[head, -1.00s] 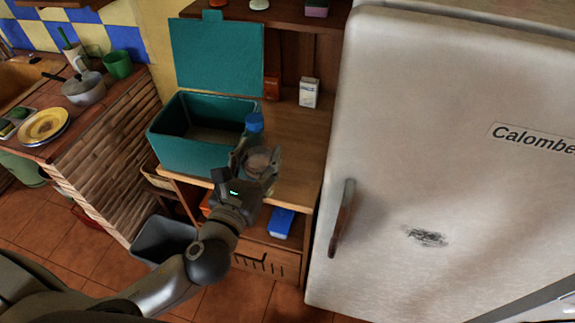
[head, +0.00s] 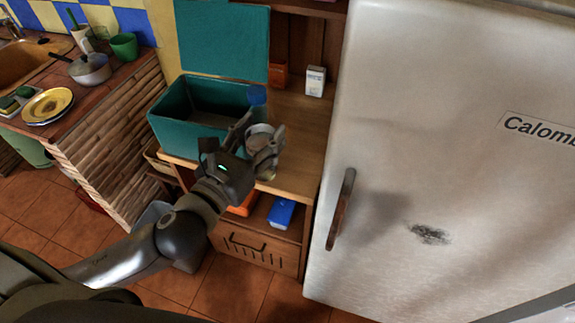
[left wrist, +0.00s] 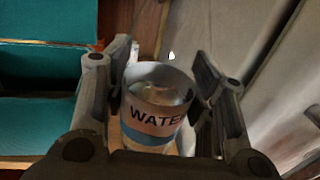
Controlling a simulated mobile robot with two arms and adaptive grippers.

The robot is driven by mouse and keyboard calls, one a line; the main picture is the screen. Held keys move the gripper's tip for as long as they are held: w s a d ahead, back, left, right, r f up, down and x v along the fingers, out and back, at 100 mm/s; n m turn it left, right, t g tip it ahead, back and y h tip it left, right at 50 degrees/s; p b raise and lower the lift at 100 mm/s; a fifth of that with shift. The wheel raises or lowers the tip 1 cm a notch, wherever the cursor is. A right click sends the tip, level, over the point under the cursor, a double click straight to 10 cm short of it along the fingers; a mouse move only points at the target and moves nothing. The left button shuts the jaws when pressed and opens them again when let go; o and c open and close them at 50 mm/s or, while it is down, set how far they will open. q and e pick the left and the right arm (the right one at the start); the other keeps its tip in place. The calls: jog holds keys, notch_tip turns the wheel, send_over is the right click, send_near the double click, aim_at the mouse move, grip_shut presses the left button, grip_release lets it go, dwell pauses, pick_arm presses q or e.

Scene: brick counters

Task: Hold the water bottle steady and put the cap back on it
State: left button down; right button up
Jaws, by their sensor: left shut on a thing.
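My left gripper (head: 262,142) is shut on the water bottle (left wrist: 152,118), whose white and light-blue label reads "WATER" in the left wrist view. The bottle's round, greyish top end shows between the fingers, with no cap seen on it. In the head view the bottle is mostly hidden by the fingers. It is in front of the wooden shelf top, by the teal box's right side. A small blue item (head: 257,95), which looks like the cap, shows just above the gripper near the box's right corner. I cannot tell what it rests on. My right gripper is not in view.
The teal box (head: 178,134) stands open on the wooden shelf (head: 300,135). A white carton (head: 315,82) stands at the back. The fridge (head: 440,130) closes off the right side. The counter at left holds a pot (head: 90,70), a green cup (head: 124,46) and plates.

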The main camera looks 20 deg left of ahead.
pick_arm(q)
jog(key=shift+d+r, duration=0.1)
jog(key=shift+r, duration=0.05)
jog(key=w+f, duration=0.9)
jog(key=w, duration=0.4)
jog(key=shift+w+d+f+p, duration=0.2)
jog(key=shift+w+d+p, duration=0.05)
jog(key=shift+d+p, duration=0.15)
jog(key=shift+w+f, duration=0.2)
jog(key=shift+f, duration=1.65)
jog(key=shift+f+b, duration=0.15)
jog(key=shift+b, duration=0.2)
jog(key=c, duration=0.6)
grip_release()
